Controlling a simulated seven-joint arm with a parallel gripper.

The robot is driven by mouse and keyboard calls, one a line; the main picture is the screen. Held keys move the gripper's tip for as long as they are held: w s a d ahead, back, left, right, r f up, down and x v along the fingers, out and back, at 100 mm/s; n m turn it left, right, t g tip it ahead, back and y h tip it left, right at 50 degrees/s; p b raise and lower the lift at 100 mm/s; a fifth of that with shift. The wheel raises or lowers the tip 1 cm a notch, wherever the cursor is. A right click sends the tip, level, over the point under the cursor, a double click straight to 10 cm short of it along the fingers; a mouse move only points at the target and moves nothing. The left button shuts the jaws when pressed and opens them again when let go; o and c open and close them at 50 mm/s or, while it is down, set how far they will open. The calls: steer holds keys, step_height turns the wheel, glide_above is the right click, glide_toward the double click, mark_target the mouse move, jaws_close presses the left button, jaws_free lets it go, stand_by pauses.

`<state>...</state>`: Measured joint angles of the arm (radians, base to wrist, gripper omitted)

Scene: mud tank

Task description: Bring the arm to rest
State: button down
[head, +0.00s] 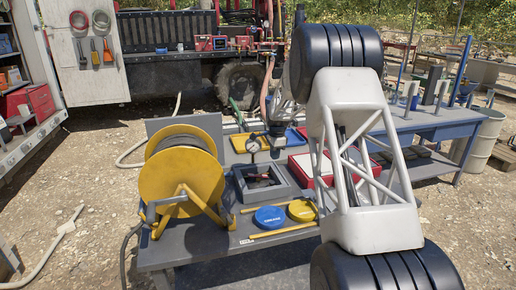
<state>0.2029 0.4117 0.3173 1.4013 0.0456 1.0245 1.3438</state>
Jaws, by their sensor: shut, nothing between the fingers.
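My arm fills the right side of the head view, with its white lattice link and black joints in front. Beyond it, my small gripper (277,139) points down over the back of the grey workbench (215,250), near a yellow tray (240,146) and a blue tray (295,138). It is shut and holds nothing that I can see. Its fingertips are small and partly lost against the things behind, so I cannot tell how far above the bench they are.
A yellow hose reel (180,180) stands on the bench's left. A grey open box (262,185), a pressure gauge (253,146), a blue disc (270,217), a yellow disc (302,210) and a red case (308,170) are close by. A blue table (440,127) stands at the right.

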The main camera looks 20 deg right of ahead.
steer(key=shift+r, duration=0.1)
steer(key=s+a+r+n, duration=0.35)
steer(key=s+r, duration=0.25)
steer(key=s, duration=0.3)
steer(key=s+a+r+n+t, duration=0.15)
steer(key=s+a+r, duration=0.35)
steer(key=s, duration=0.5)
steer(key=s+a+r+n, duration=0.3)
steer(key=s+r, duration=0.4)
steer(key=s, duration=0.2)
steer(key=s+a+f+n, duration=0.1)
steer(key=s+a+n, duration=0.1)
steer(key=s, duration=1)
steer(key=s+a+f+n, duration=0.1)
steer(key=s+n, duration=0.3)
steer(key=s, duration=0.7)
steer(key=s+a+f+n+t, duration=0.1)
steer(key=s+a+n, duration=0.2)
steer(key=s, duration=0.9)
steer(key=shift+s+a+n, duration=0.3)
steer(key=shift+n, duration=0.1)
steer(key=shift+h, duration=0.3)
